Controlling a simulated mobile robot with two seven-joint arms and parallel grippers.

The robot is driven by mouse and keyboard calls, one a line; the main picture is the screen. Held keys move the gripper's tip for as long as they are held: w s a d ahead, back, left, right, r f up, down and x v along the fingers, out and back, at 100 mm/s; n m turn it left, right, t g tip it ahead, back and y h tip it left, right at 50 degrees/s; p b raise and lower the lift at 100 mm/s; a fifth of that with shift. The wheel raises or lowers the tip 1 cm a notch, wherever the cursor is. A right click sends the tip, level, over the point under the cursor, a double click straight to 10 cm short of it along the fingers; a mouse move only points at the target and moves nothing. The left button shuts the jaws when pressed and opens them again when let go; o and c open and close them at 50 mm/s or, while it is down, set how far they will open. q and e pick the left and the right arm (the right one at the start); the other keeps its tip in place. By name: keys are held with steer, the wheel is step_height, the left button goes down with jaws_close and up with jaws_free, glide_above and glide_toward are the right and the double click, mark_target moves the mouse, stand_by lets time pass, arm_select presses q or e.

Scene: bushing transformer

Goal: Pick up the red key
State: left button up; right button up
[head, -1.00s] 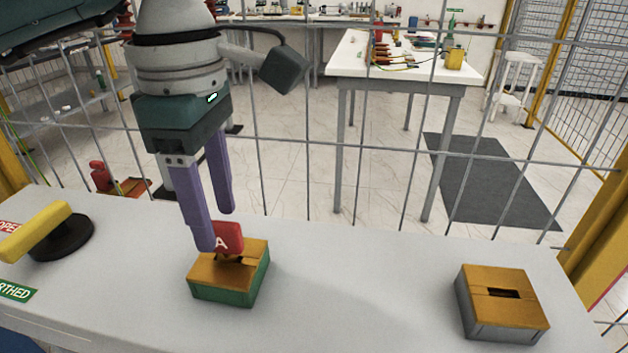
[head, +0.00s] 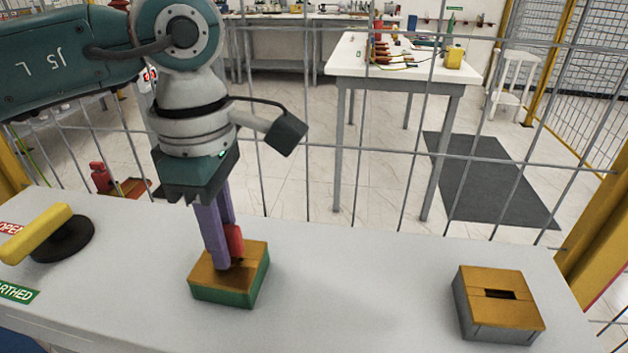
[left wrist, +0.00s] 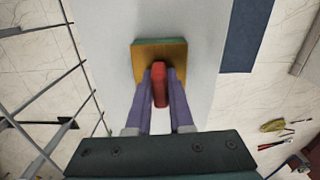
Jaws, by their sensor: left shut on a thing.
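The red key (head: 235,241) stands upright in the top of the box with a yellow top and green sides (head: 230,289). My left gripper (head: 229,262) comes down from above and is shut on the red key, with one purple finger on each side of it. In the left wrist view the red key (left wrist: 160,86) sits between the two fingers (left wrist: 160,88), over the yellow-topped box (left wrist: 147,56). The key's lower end is hidden in the box and behind a finger. My right gripper is not in view.
A second yellow-topped box with grey sides (head: 499,318) and an empty slot stands at the right of the grey table (head: 360,290). A yellow handle on a black disc (head: 62,236) is at the left. A wire mesh fence (head: 310,190) rises behind the table.

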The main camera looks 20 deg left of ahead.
arm_select(q)
jaws_close()
steer(key=shift+r, duration=0.15)
steer(key=shift+r, duration=0.3)
step_height(320, 180, up, 24)
steer(key=p, duration=0.5)
steer(key=shift+f, duration=0.2)
